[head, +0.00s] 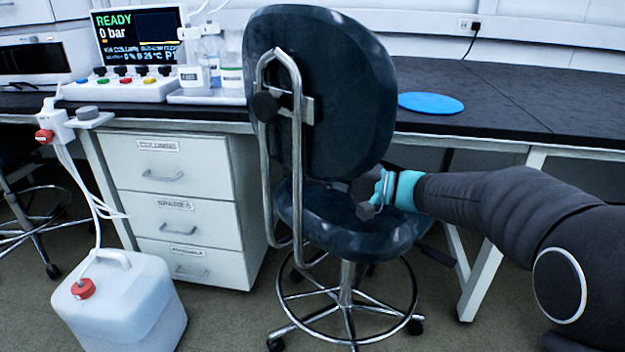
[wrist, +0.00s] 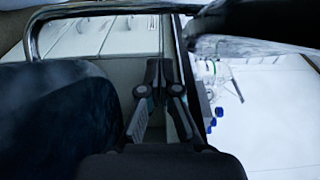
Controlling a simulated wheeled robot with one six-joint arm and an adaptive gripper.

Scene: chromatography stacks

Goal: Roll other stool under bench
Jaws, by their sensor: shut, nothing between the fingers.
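A stool (head: 322,95) with a dark blue padded back and seat stands upright at the bench front in the head view. It has a chrome tube frame and a foot ring on casters. My gripper (head: 364,198) reaches in from the right, in the gap between seat and back. In the wrist view my gripper (wrist: 164,75) is shut and empty, between a dark blue pad (wrist: 60,120) and a chrome tube (wrist: 110,10). I cannot tell whether it touches the stool. The bench (head: 520,115) has a black top. Another stool (head: 30,220) shows partly at the far left, under the bench.
A white drawer cabinet (head: 185,205) stands left of the stool. A white jug (head: 120,305) with tubing sits on the floor at front left. A white bench leg (head: 482,280) stands to the right. The bench top holds instruments (head: 125,85) and a blue disc (head: 430,103).

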